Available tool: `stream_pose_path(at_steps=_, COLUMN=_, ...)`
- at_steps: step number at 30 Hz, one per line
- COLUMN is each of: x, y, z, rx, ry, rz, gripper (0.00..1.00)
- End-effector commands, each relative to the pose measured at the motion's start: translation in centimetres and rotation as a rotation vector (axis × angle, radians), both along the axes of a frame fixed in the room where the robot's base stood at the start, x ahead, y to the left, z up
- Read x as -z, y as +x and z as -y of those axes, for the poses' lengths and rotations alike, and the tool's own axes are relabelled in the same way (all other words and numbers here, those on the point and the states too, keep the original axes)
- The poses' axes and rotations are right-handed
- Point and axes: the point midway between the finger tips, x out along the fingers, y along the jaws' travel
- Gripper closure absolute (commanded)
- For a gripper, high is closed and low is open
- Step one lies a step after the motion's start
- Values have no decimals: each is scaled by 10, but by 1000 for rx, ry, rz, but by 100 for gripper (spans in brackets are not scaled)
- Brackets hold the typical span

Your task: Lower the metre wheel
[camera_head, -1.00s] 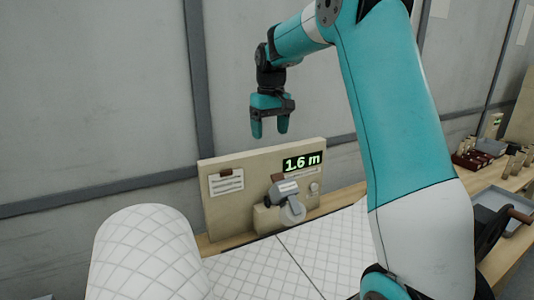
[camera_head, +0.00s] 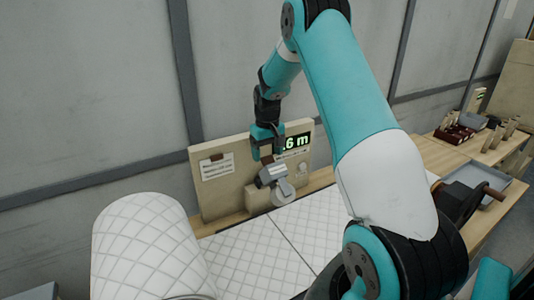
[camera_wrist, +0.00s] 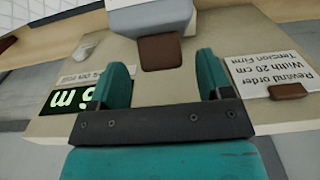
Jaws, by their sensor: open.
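The metre wheel (camera_head: 283,193) is a pale disc on a grey arm block (camera_head: 271,175) at the front of a beige panel, above the quilted white wadding (camera_head: 255,262). My gripper (camera_head: 267,154) is open, pointing down just above the block. In the wrist view, a brown tab (camera_wrist: 160,53) on the grey block (camera_wrist: 150,18) lies between the spread fingers of my gripper (camera_wrist: 163,70). I see gaps on both sides of the tab. The wheel disc cannot be made out in the wrist view.
The beige panel (camera_head: 222,190) carries a note card and a green display (camera_head: 298,141), partly covered by my gripper. A crank handle (camera_head: 494,193) and grey tray (camera_head: 480,178) are at right. A wall is behind.

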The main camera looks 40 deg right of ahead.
Motion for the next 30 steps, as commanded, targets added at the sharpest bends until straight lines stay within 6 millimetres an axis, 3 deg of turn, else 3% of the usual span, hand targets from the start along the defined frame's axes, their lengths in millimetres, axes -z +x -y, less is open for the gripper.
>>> stream_pose_path(at_steps=6, x=19, y=1, z=-1, rx=-2, ry=0, rz=0, gripper=28)
stream_pose_path(at_steps=15, x=22, y=1, z=-1, rx=-1, ry=0, rz=1, gripper=28)
stream_pose_path(at_steps=17, x=22, y=1, z=-1, rx=-1, ry=0, rz=1, gripper=39)
stream_pose_path(at_steps=24, x=21, y=1, z=-1, rx=-1, ry=0, rz=1, gripper=94)
stream_pose_path(at_steps=30, x=23, y=2, z=-7, rx=-10, ry=-3, rz=13, gripper=96)
